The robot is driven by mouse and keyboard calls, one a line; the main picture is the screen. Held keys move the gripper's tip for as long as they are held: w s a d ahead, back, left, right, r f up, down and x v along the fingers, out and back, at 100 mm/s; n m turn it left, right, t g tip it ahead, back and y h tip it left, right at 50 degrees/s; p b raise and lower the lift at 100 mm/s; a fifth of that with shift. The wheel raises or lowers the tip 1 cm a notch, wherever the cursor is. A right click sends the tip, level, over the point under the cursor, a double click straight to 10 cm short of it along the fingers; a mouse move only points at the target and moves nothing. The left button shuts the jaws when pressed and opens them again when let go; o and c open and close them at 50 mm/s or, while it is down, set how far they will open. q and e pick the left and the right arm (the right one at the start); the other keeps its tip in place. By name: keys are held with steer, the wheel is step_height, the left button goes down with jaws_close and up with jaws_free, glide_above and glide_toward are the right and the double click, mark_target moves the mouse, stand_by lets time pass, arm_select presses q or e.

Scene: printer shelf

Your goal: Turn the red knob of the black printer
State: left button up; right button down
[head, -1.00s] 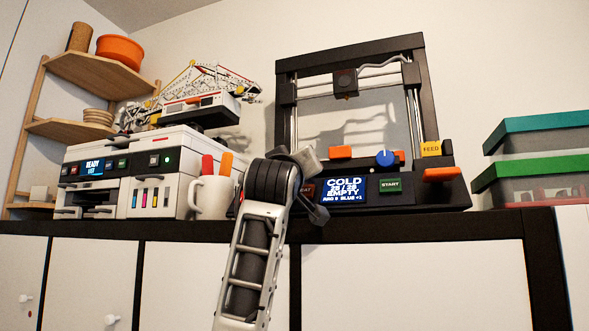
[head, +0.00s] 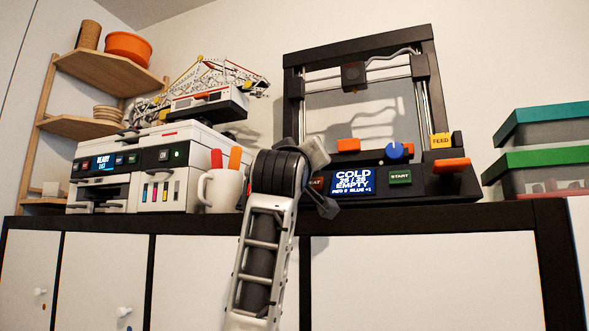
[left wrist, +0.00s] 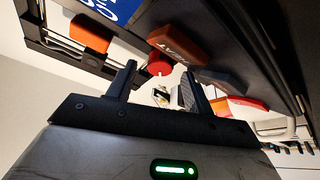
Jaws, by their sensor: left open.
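The black printer (head: 439,188) stands on the shelf top, with a lit display (head: 353,182) and a green START button (head: 400,177). Its red knob (left wrist: 160,68) shows in the left wrist view, past the red HEAT button (left wrist: 179,44). In the head view my wrist hides the knob. My left gripper (left wrist: 157,71) is open, and the knob appears between its fingertips in the picture; I cannot tell whether they touch it. In the head view the left arm reaches up in front of the printer's left end. My right gripper is out of view.
A white printer (head: 135,170) and a white mug (head: 219,190) with orange-red handles stand left of my arm. A blue knob (head: 394,151) and an orange block (head: 348,145) are on the black printer. Lidded boxes (head: 540,160) stand at the right.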

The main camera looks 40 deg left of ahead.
arm_select(q)
steer(key=b+v, duration=0.5)
steer(key=v, duration=0.9)
steer(key=shift+s+d+f, duration=0.15)
steer(key=shift+s+f, duration=0.05)
steer(key=shift+s, duration=0.1)
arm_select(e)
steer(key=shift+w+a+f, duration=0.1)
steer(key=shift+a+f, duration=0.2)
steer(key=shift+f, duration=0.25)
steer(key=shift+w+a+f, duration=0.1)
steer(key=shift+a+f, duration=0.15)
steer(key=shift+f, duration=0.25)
